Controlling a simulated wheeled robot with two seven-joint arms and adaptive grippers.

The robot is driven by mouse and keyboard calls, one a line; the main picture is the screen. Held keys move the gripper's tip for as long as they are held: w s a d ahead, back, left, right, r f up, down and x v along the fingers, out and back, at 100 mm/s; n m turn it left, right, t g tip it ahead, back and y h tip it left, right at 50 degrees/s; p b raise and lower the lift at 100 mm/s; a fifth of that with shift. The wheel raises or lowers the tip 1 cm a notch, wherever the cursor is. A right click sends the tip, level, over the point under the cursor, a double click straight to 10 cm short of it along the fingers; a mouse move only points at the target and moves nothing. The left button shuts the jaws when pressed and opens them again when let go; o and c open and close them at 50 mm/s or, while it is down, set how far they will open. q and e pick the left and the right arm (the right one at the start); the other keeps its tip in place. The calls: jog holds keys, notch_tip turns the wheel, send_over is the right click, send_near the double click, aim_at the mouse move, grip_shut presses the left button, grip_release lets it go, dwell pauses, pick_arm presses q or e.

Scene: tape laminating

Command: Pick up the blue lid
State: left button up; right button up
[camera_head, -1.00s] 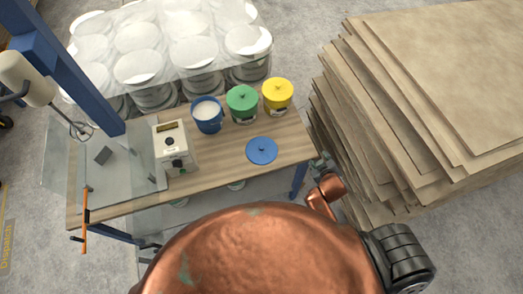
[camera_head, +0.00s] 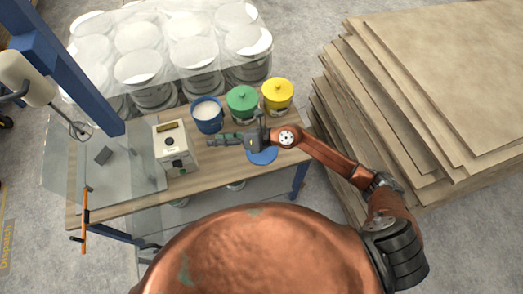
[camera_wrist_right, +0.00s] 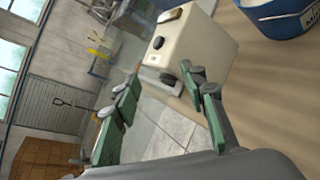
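The blue lid (camera_head: 262,156) lies flat on the wooden table (camera_head: 220,172), right of its middle. My right gripper (camera_head: 212,141) is over the table above the lid and points left; its wrist hides the upper part of the lid. In the right wrist view the two green-and-grey fingers (camera_wrist_right: 160,92) stand apart with nothing between them, so it is open. The lid does not show in that view. The open blue bucket (camera_head: 208,116) stands behind the gripper and also shows at the top right of the right wrist view (camera_wrist_right: 285,16). My left gripper is not in view.
A green bucket (camera_head: 242,104) and a yellow bucket (camera_head: 277,96), both lidded, stand along the back edge. A white box device (camera_head: 174,149) stands left of my gripper. Stacked wooden boards (camera_head: 400,120) are to the right.

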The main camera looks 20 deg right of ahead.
jog(key=d+f+n+g+h, duration=0.2)
jog(key=d+f+n+h, duration=0.15)
jog(key=f, duration=0.35)
jog(key=n+g+h, duration=0.1)
jog(key=h, duration=0.6)
send_over(269, 155)
jog(key=w, duration=0.2)
notch_tip(269, 155, down, 8)
jog(key=x, duration=0.6)
jog(key=shift+s+a+f, duration=0.2)
jog(key=shift+s+a, duration=0.05)
jog(key=shift+a, duration=0.05)
jog(key=shift+w+a+f, duration=0.1)
jog(key=shift+f, duration=0.4)
jog(key=shift+c, duration=0.4)
grip_shut()
